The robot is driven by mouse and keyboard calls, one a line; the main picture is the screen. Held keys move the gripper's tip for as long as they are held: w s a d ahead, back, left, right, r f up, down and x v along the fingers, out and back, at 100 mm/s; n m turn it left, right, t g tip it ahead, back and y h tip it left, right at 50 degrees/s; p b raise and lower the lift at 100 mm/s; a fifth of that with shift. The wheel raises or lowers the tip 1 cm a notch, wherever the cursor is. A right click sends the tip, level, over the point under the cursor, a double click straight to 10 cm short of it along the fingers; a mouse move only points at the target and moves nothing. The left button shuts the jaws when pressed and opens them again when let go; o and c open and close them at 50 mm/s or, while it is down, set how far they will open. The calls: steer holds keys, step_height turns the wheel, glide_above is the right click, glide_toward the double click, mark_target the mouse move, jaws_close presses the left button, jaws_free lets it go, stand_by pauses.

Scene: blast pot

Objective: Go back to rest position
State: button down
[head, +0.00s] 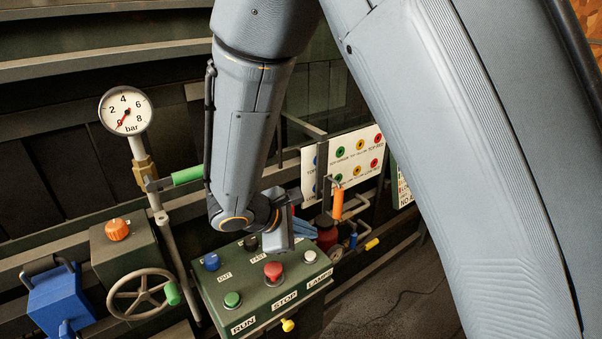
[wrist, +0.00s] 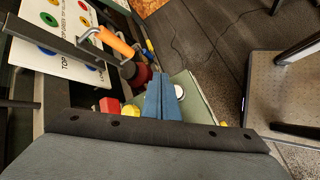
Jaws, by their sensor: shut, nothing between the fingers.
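My gripper (head: 308,230) hangs above the back right part of the green control box (head: 226,286) in the head view, at the end of my bent grey arm. Its blue fingers are together and empty; they also show pointing away in the wrist view (wrist: 161,80). The box carries a red button (head: 273,270), a green button (head: 232,299), a white button (head: 310,256) and a blue knob (head: 211,262). My wrist hides part of the box's back edge. Whether the fingers touch anything cannot be told.
A pressure gauge (head: 126,111) reads near 0 at the left. A handwheel (head: 141,294), an orange knob (head: 117,229) and green (head: 187,175) and orange (head: 337,201) lever handles stand around. A white sign panel (head: 346,160) is behind. Open floor (head: 405,300) lies right.

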steer(key=s+d+r+m+g+y, duration=0.2)
steer(key=s+d+m+y, duration=0.1)
steer(key=s+d+m, duration=0.4)
steer(key=s+d+r+m+g+y, duration=0.1)
steer(key=s+d+m+g+y, duration=0.2)
steer(key=s+d+m, duration=0.4)
steer(key=d+m+y, duration=0.1)
steer(key=d+m, duration=0.1)
steer(key=shift+r+m, duration=0.35)
steer(key=shift+m, duration=0.05)
steer(key=shift+s+a, duration=0.1)
